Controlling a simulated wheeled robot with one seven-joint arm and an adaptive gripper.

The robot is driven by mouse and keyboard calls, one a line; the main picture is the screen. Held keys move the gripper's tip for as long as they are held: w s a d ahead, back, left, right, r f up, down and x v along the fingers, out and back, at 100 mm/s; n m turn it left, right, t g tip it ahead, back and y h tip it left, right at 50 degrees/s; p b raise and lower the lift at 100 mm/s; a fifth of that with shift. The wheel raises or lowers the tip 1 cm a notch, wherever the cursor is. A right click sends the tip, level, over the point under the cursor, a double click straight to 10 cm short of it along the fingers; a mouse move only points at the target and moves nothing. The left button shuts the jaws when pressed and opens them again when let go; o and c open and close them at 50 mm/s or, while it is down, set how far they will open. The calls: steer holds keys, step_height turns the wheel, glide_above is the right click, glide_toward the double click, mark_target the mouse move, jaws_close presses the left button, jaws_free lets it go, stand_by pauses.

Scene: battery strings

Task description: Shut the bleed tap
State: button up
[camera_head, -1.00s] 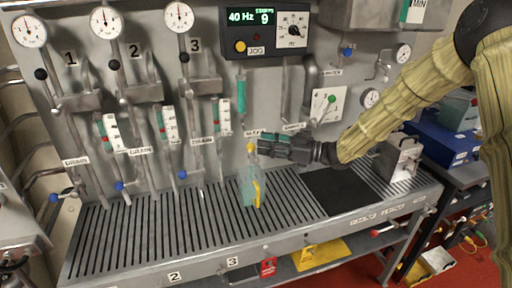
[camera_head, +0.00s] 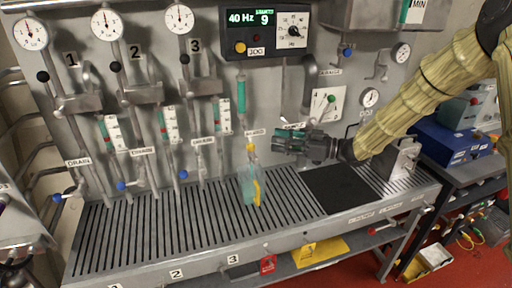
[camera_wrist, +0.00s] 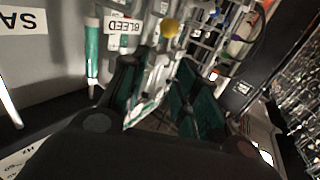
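The bleed tap shows as a small yellow knob (camera_head: 251,148) below the label above the grate, at the centre of the head view. A yellow knob (camera_wrist: 170,28) also shows near the top of the wrist view, beside the BLEED label (camera_wrist: 122,26). I cannot tell whether the tap is open or shut. My gripper (camera_head: 275,141) is just right of the knob, apart from it, pointing left. In the wrist view its two fingers (camera_wrist: 160,92) stand apart with nothing held between them. The knob lies beyond the fingertips.
A clear bottle (camera_head: 248,188) with pale green contents and a yellow strip stands on the slotted grate (camera_head: 150,230) below the tap. A teal sight tube (camera_head: 241,95) rises above it. Blue drain taps (camera_head: 121,185) are to the left. A black mat (camera_head: 343,189) lies right.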

steer(key=shift+s+d+r+p, duration=0.25)
steer(key=shift+d+r, duration=0.1)
steer(key=shift+d, duration=0.25)
steer(key=shift+s+d+r+p, duration=0.2)
steer(key=shift+d+r, duration=0.15)
steer(key=shift+d, duration=0.2)
steer(key=v, duration=1.2)
steer(key=shift+c, duration=0.3)
